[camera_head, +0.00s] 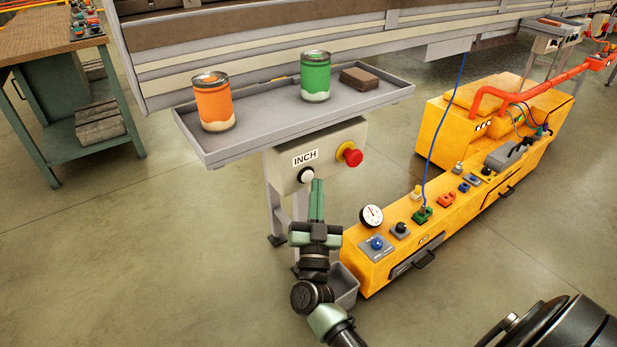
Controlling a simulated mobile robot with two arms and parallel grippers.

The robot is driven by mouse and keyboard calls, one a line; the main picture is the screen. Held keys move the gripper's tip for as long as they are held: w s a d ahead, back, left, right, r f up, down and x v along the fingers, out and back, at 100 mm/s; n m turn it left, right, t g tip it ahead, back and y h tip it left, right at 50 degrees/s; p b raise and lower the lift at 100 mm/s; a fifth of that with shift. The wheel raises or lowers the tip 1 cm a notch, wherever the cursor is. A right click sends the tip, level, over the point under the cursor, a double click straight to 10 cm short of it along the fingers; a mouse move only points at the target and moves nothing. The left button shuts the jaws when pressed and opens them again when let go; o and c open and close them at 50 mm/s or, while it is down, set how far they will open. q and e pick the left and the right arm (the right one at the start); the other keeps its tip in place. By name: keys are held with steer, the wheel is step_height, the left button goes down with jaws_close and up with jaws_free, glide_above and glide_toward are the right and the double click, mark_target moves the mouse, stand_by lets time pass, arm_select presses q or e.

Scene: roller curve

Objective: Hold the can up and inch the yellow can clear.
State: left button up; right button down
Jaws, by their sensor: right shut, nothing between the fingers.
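An orange can (213,103) with a pale lower band stands upright at the left of a grey tray (262,137). A green can (315,77) stands upright further right on the tray. No plainly yellow can shows in view. Below the tray is a grey control box (330,153) with an INCH label, a white button (306,175) and a red mushroom button (349,154). My right gripper (317,184) is shut and empty, its fingertips pointing up just right of the white button. I cannot tell whether they touch it. My left gripper is out of view.
A brown block (359,79) lies on the tray beside the green can. A long yellow machine (380,260) with a gauge, switches and a blue cable stands to the right. A green workbench (62,95) is at the far left. The floor at left is clear.

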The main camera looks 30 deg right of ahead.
stand_by(0.5)
steer(key=shift+w, duration=0.4)
